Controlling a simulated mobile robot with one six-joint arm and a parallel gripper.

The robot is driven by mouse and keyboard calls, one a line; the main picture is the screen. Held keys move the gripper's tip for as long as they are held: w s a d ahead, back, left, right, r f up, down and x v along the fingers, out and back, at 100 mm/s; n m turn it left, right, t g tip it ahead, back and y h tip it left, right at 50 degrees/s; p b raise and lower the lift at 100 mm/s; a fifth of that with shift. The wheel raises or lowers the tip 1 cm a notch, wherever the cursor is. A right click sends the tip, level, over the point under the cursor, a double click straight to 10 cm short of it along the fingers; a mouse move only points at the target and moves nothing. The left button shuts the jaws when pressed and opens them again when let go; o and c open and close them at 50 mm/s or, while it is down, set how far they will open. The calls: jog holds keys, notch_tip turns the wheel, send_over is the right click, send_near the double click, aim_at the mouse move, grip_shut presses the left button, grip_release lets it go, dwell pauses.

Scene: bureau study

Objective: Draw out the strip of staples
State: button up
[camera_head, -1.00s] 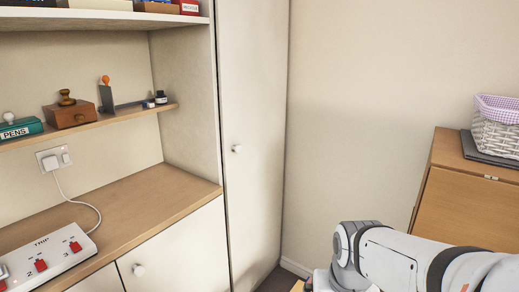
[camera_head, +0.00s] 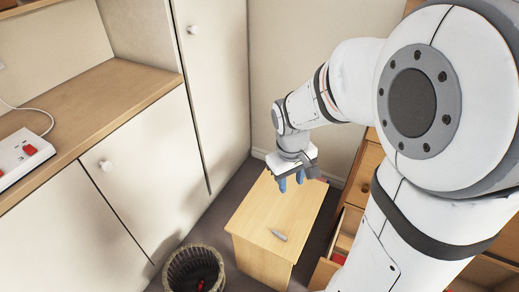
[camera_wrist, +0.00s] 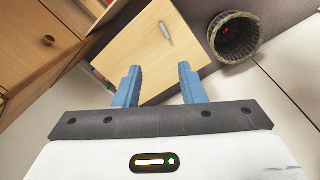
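A small slim grey object (camera_head: 278,235) lies on top of a low light-wood stand (camera_head: 250,220). It also shows in the wrist view (camera_wrist: 165,32), lying slantwise near one edge of the top. It is too small to tell whether it is a strip of staples or something else. My gripper (camera_head: 290,183) hangs above the far part of the stand, apart from the grey object. Its two blue fingers are spread with nothing between them in the wrist view (camera_wrist: 160,75).
A round wicker waste basket (camera_head: 192,272) with something red inside stands left of the stand. Wooden drawers (camera_head: 345,235), some pulled out, stand close on its right. White cupboards and a wooden counter (camera_head: 95,100) with a power strip (camera_head: 22,155) are at left.

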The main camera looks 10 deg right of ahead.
aim_at(280, 234)
jog(key=w+f+n+b, duration=0.1)
jog(key=w+f+b, duration=0.1)
jog(key=f, duration=0.7)
jog(key=w+a+f+n+g+b, duration=0.1)
jog(key=w+f+n+b, duration=0.1)
jog(key=f, duration=0.7)
jog(key=w+f+n+g+h+b, duration=0.1)
jog(key=w+f+n+b, duration=0.1)
jog(key=f+b, duration=0.3)
jog(key=shift+w+a+f, duration=0.1)
jog(key=shift+w+f, duration=0.1)
jog(key=shift+f, duration=0.55)
jog(key=shift+w+a+f, duration=0.15)
jog(key=shift+w+f, duration=0.1)
jog(key=shift+f, duration=0.5)
jog(key=shift+w+a+f, duration=0.1)
jog(key=shift+w+f, duration=0.1)
jog(key=shift+f, duration=0.55)
jog(key=shift+c, duration=0.4)
jog(key=shift+b+x, duration=3.3)
jog(key=shift+x, duration=1.2)
jog(key=shift+s+r, duration=0.1)
jog(key=shift+s, duration=0.05)
grip_shut()
jog(key=shift+r, duration=0.1)
